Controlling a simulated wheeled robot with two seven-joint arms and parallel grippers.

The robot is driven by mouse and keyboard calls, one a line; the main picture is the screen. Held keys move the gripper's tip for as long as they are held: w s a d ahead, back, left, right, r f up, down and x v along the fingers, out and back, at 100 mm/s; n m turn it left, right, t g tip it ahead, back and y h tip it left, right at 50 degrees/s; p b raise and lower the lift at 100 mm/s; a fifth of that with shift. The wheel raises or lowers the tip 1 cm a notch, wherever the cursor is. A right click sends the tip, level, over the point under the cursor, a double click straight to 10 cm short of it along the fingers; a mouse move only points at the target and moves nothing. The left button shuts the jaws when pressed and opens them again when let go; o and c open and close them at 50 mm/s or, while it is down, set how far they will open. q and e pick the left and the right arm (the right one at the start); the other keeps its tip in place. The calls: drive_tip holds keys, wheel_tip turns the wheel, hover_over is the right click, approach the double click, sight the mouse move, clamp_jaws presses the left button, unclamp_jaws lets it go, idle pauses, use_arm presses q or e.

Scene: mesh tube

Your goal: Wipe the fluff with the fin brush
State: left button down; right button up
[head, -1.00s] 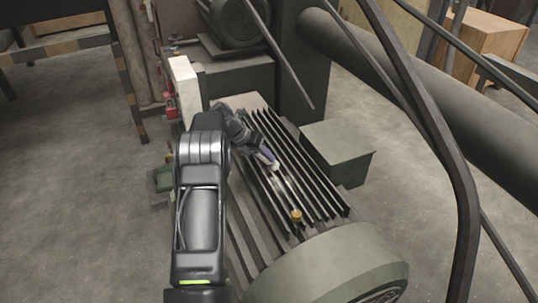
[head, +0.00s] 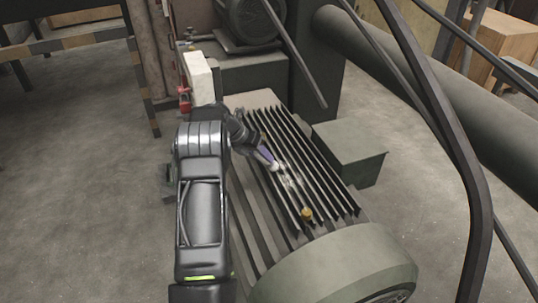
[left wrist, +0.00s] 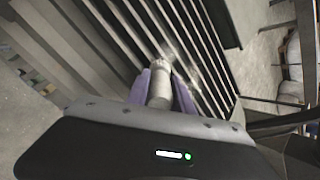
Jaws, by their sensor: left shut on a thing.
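My left gripper (head: 262,152) is over the dark cooling fins (head: 322,182) of the motor housing. It is shut on the fin brush (head: 273,165), whose pale tip points down at the fins. In the left wrist view the brush (left wrist: 159,85) stands between the purple fingers (left wrist: 160,92) and its tip is at the fins. I cannot tell whether it touches them. Pale fluff (head: 290,184) lies along the middle fins just past the brush tip; it also shows faintly in the left wrist view (left wrist: 178,60). My right gripper is not in view.
A small yellow-brown knob (head: 306,214) sits at the near end of the fins. A grey-green box (head: 349,150) stands to their right. Dark bars (head: 432,110) and a thick pipe (head: 440,95) cross the right side. A rounded green cover (head: 335,265) is at the front.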

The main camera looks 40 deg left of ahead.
use_arm(q)
drive_tip(key=shift+s+a, duration=0.15)
drive_tip(key=shift+s, duration=0.15)
drive_tip(key=shift+r, duration=0.1)
drive_tip(key=shift+r, duration=2.95)
drive_tip(key=shift+r, duration=1.5)
